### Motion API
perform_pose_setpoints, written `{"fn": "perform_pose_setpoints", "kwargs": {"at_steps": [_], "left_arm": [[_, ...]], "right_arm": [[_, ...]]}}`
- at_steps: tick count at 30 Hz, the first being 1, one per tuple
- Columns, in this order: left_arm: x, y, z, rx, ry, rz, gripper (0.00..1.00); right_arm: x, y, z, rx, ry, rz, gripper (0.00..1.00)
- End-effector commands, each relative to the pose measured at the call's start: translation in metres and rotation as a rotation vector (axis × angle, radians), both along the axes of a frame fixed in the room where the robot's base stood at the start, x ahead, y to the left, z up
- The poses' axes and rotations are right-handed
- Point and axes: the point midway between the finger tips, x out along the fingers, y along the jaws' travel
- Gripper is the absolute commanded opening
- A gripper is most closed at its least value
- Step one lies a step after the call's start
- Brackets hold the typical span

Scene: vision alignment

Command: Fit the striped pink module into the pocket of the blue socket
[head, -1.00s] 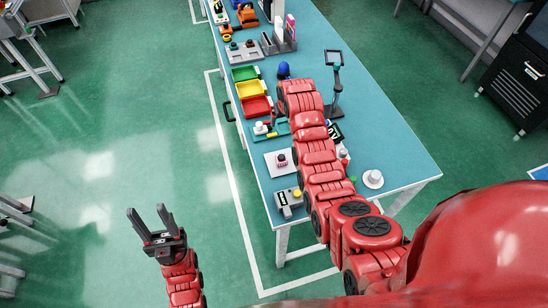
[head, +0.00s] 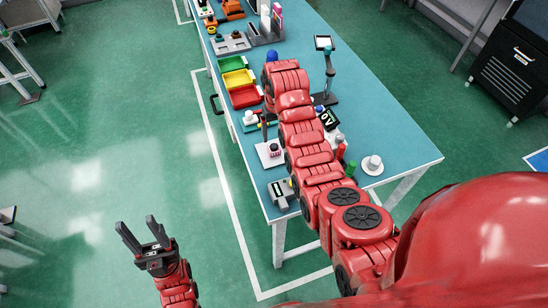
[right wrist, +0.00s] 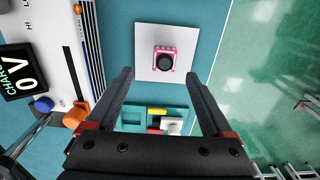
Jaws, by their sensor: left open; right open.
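The striped pink module (right wrist: 165,60) has a pink-and-white patterned rim and a round black top. It sits on a white square plate (right wrist: 145,38) on the table, and it shows small in the head view (head: 274,149). A teal-blue fixture with recesses, apparently the blue socket (right wrist: 132,116), lies below the plate in the right wrist view, partly hidden by my gripper. My right gripper (right wrist: 158,76) is open and empty, its fingers pointing toward the plate, with the module between their lines. My left gripper (head: 140,228) is open and empty, over the floor left of the table.
Green, yellow (head: 238,79) and red bins stand along the table's left edge. A grey device (head: 281,192) sits near the front corner. A screen on a stand (head: 324,62), a display (head: 328,118) and a white round piece (head: 372,164) stand to the right of my arm.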

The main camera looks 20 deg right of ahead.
Motion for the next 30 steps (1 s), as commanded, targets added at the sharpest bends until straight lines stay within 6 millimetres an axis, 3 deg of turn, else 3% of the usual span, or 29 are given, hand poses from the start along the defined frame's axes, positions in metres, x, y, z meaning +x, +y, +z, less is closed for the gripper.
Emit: {"fn": "perform_pose_setpoints", "kwargs": {"at_steps": [3,15,21,30], "left_arm": [[0.0,0.0,0.002,0.0,-0.001,0.0,0.5],[0.0,0.0,0.029,0.0,-0.001,0.0,0.5],[0.0,0.0,0.031,0.0,-0.001,0.0,0.5],[0.0,0.0,0.032,0.0,-0.001,0.0,0.5]], "right_arm": [[-0.001,0.0,-0.017,0.001,0.005,0.0,0.85],[0.002,0.009,-0.049,0.001,0.003,0.002,0.85],[0.002,0.008,-0.068,0.001,0.004,0.0,0.85],[0.003,0.008,-0.073,0.001,-0.001,0.0,0.85]]}}
